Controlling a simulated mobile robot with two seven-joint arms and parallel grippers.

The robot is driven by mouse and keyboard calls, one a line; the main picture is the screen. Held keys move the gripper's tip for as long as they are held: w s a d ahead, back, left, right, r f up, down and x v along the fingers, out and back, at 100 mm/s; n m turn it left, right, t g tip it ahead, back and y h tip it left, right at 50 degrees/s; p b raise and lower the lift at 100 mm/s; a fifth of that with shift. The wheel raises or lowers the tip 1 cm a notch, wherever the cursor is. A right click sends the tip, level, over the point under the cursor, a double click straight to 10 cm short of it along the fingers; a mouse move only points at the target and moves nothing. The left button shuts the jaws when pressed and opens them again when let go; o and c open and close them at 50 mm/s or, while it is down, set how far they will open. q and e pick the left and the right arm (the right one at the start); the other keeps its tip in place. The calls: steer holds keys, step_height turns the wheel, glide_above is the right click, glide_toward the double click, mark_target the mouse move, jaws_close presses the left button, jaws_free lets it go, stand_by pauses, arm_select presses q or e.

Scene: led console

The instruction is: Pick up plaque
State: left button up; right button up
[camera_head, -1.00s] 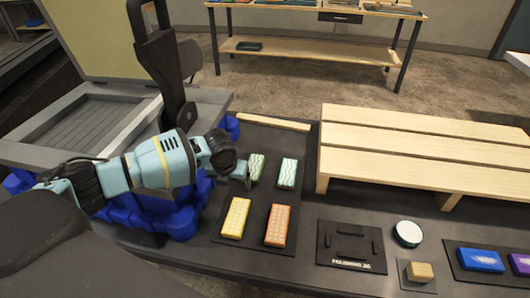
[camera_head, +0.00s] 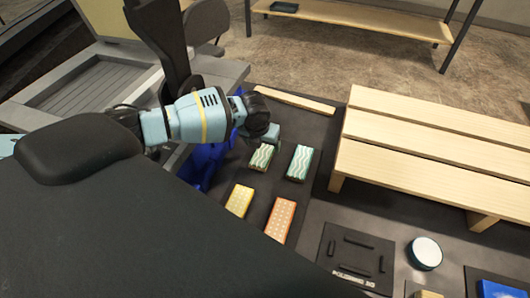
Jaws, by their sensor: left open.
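Several small patterned blocks, which may be the plaques, lie on a dark mat (camera_head: 262,196). A green-and-white wavy block (camera_head: 261,158) lies at the back left and a similar green block (camera_head: 300,162) to its right. A yellow block (camera_head: 239,200) and an orange dotted block (camera_head: 280,219) lie in front. My left gripper (camera_head: 268,133) is open at the far end of the left green block, partly covering it. I cannot tell whether it touches the block. My right gripper is not in view.
A slatted wooden rack (camera_head: 430,145) stands to the right. A dark plate with raised bars (camera_head: 355,257) and a round white-topped disc (camera_head: 425,252) lie in front of it. A wooden strip (camera_head: 295,102) lies behind the blocks. A grey open case (camera_head: 90,90) is at left.

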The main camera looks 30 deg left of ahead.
mark_target(264, 151)
arm_select(q)
steer(key=shift+x, duration=2.6)
steer(key=shift+w+a, duration=0.15)
steer(key=shift+w, duration=0.05)
steer(key=shift+r, duration=0.1)
steer(key=c, duration=1.1)
